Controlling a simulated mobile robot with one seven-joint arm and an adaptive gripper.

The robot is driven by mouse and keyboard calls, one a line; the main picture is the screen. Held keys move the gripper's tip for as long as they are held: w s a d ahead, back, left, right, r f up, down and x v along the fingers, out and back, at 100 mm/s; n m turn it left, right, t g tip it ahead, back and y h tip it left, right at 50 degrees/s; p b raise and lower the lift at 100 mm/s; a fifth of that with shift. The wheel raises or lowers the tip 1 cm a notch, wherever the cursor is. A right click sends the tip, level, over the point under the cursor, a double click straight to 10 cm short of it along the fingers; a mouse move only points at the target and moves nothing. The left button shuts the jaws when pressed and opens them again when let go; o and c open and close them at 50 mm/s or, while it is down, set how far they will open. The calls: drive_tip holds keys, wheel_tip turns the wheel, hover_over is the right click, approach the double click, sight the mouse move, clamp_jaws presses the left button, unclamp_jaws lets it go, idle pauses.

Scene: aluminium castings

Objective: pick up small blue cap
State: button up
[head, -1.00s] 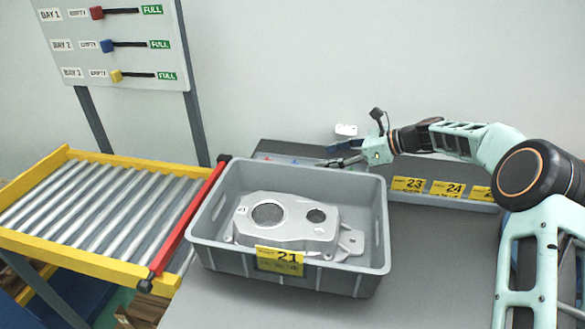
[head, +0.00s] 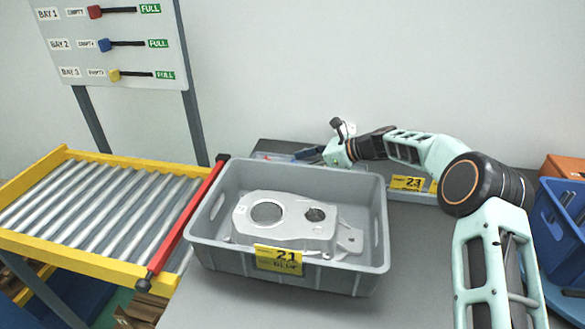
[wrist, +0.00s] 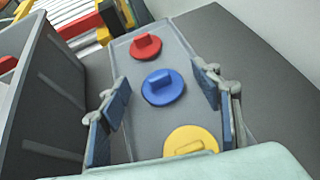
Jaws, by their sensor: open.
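The small blue cap (wrist: 163,87) is a round disc with a raised grip. In the wrist view it lies on a grey tray (wrist: 134,141), between a red cap (wrist: 146,46) and a yellow cap (wrist: 191,141). My gripper (wrist: 165,95) is open, with blue finger pads on either side of the blue cap in that view. No contact with the cap shows. In the head view my gripper (head: 309,153) is behind the grey bin, and the caps are mostly hidden there.
A grey bin (head: 219,252) labelled 21 holds an aluminium casting (head: 270,233) in front of the cap tray. A roller conveyor (head: 95,205) stands left. A blue crate (head: 555,235) and an orange box (head: 562,166) are at right. A wall rises behind.

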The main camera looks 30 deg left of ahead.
drive_tip(key=shift+c, duration=0.4)
drive_tip(key=c, duration=0.7)
drive_tip(key=shift+c, duration=0.2)
